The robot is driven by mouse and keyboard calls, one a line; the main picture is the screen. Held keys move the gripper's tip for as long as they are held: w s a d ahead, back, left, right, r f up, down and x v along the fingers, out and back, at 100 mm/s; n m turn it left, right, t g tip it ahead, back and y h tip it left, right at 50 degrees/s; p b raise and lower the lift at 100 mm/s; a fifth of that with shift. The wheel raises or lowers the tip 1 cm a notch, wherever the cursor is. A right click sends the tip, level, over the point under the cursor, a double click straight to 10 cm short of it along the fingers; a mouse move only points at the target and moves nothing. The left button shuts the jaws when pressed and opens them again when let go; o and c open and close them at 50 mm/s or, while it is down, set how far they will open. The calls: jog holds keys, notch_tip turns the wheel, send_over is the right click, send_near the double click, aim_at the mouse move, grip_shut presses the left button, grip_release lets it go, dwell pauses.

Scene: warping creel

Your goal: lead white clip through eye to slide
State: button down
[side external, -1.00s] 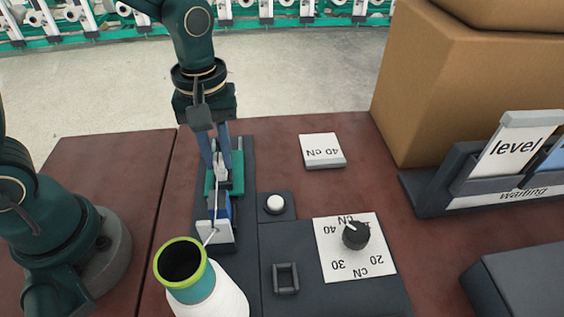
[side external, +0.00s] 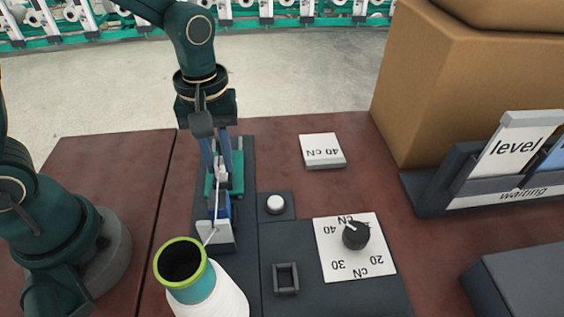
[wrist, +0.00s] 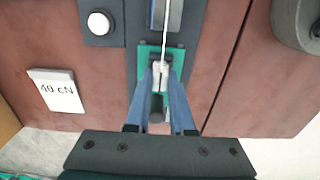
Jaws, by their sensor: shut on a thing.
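My gripper (side external: 221,170) points down over the dark rail, its blue fingers shut on the white clip (wrist: 160,76). The clip also shows between the fingertips in the side view (side external: 222,174). It is at the green slide (wrist: 145,54), over its middle; I cannot tell whether it touches the slide. A white thread (side external: 212,210) runs from the clip toward the white plate with the eye (side external: 216,236), by the cone's mouth. The eye's hole is too small to make out. The yarn cone (side external: 205,285) has a lime rim and teal band.
A white button (side external: 275,204), a black knob (side external: 356,235) on a cN dial card and a small dark square frame (side external: 286,278) are right of the rail. A "40 cN" card (side external: 322,150) lies behind them. A cardboard box (side external: 475,85) and a "level" sign holder (side external: 490,185) stand right.

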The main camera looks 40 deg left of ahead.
aim_at(219, 160)
jog(key=shift+f, duration=0.2)
jog(key=shift+c, duration=2.3)
grip_release()
jog(key=shift+r, duration=3.55)
notch_tip(219, 160, up, 8)
jog(key=s+a+t, duration=0.1)
jog(key=s, duration=0.1)
jog(key=s+a+f+m+t, duration=0.2)
jog(key=s+f+m+t, duration=0.2)
jog(key=m, duration=0.5)
jog(key=shift+s+f+t, duration=0.15)
jog(key=shift+s+t, duration=0.15)
jog(key=shift+s, duration=0.9)
